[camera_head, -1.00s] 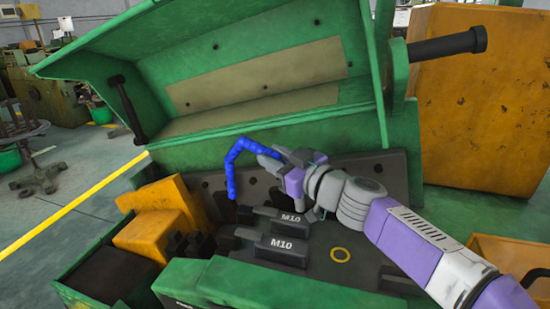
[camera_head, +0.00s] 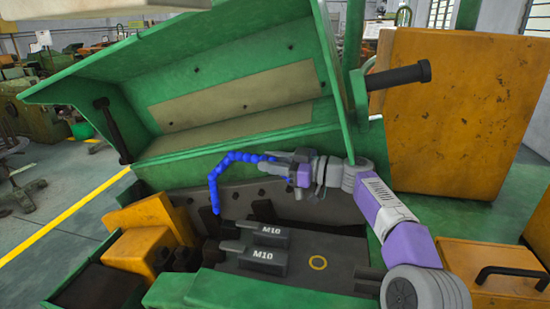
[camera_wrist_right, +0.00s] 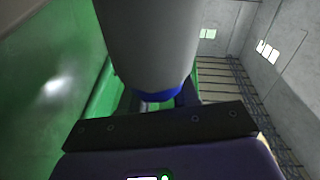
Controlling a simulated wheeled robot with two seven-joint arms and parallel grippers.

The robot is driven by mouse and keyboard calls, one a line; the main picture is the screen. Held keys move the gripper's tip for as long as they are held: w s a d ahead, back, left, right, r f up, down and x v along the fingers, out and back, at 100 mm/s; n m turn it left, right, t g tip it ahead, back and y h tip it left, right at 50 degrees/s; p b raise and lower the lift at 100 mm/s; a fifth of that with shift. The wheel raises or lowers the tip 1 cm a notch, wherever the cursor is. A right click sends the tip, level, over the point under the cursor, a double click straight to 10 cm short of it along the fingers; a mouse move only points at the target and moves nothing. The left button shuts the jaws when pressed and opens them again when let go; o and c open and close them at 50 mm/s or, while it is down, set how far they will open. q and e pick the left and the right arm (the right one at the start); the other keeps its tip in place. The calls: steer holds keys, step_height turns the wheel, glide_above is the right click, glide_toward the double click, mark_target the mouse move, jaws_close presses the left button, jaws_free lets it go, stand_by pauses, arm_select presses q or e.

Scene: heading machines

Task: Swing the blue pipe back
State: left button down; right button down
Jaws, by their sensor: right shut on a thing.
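The blue pipe (camera_head: 214,185) is a segmented, bent hose in the head view. It runs left from my right gripper, bends, and hangs down over the machine's open bay. My right gripper (camera_head: 272,169) is shut on the upper part of the pipe, in front of the green wall below the raised cover. In the right wrist view a little blue of the pipe (camera_wrist_right: 165,93) shows beneath a large grey cylindrical part. The fingertips hide the held part. My left gripper is not in view.
The raised green cover (camera_head: 230,90) stands above the bay. Two dark blocks marked M10 (camera_head: 264,256) sit below the pipe. A yellow-orange block (camera_head: 145,240) is at left. A black handle (camera_head: 400,76) juts out at right, before an orange cabinet (camera_head: 460,110).

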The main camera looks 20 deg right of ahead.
steer(key=p, duration=0.1)
steer(key=w+d+n+g+y+p, duration=0.1)
steer(key=p, duration=0.1)
steer(key=shift+w+r+g, duration=0.2)
steer(key=shift+r+g, duration=0.05)
steer(key=shift+g, duration=0.05)
steer(key=c, duration=1.3)
jaws_free()
steer(key=shift+o, duration=1.4)
steer(key=shift+w, duration=0.15)
steer(key=shift+o, duration=0.5)
steer(key=shift+w+d+f, duration=0.1)
steer(key=shift+f, duration=0.05)
steer(key=v, duration=0.7)
steer(key=shift+d+b, duration=0.25)
steer(key=shift+b, duration=0.15)
